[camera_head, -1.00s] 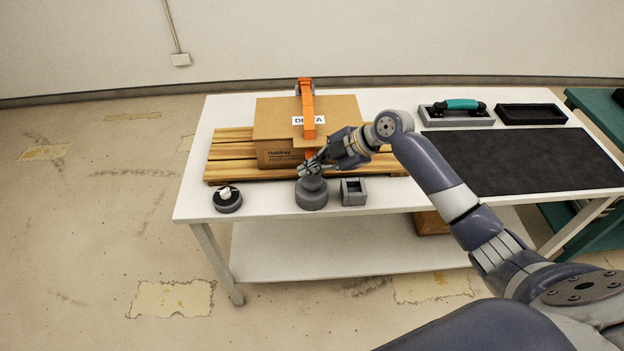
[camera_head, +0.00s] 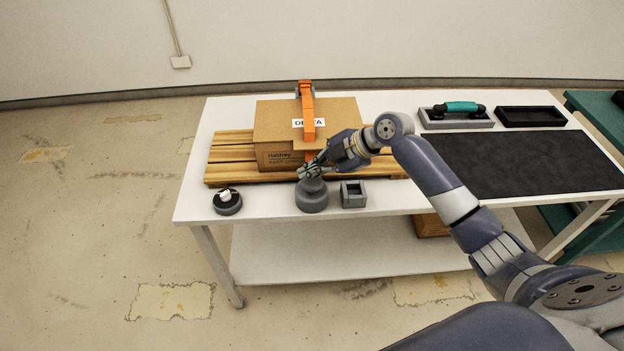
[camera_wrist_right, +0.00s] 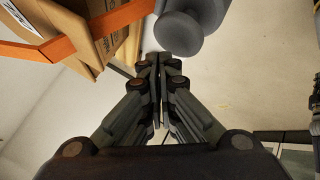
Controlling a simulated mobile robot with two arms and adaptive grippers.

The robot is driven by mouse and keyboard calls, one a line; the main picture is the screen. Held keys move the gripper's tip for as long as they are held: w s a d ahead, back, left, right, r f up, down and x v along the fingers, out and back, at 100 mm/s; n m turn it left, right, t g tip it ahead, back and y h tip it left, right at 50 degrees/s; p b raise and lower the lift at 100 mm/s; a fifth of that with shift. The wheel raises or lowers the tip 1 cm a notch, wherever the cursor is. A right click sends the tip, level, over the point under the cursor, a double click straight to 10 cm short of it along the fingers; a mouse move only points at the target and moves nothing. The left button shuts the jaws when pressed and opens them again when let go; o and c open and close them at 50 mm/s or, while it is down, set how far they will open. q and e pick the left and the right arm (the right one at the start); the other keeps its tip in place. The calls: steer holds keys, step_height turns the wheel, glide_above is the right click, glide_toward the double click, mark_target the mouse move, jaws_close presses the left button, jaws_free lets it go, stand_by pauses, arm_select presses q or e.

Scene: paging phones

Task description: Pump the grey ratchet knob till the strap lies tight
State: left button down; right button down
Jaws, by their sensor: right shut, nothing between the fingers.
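The grey ratchet knob (camera_head: 312,196) stands at the front edge of the white table, before the box. It also shows at the top of the right wrist view (camera_wrist_right: 182,30). An orange strap (camera_head: 307,118) runs over the cardboard box (camera_head: 270,121); it arches up at the box's top and hangs down its front. My right gripper (camera_head: 306,172) is shut and empty, with its fingertips at the top of the knob; whether they touch cannot be told. In the wrist view the fingers (camera_wrist_right: 160,62) are together just below the knob. My left gripper is not in view.
The box sits on a wooden pallet (camera_head: 228,163). A small grey square holder (camera_head: 353,195) stands right of the knob, a round black piece with a white top (camera_head: 227,202) left. A teal-handled tool (camera_head: 460,108), black tray (camera_head: 530,116) and dark mat (camera_head: 520,163) lie right.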

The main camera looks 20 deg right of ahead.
mark_target(305, 182)
steer(key=shift+f+b, duration=0.4)
steer(key=shift+f, duration=0.05)
steer(key=shift+f+b, duration=0.9)
steer(key=shift+f, duration=0.25)
stand_by(1.1)
steer(key=shift+r, duration=0.1)
steer(key=shift+r+p, duration=1)
steer(key=shift+r, duration=0.45)
steer(key=shift+r, duration=0.15)
steer(key=shift+r+p, duration=1.75)
steer(key=shift+r, duration=0.65)
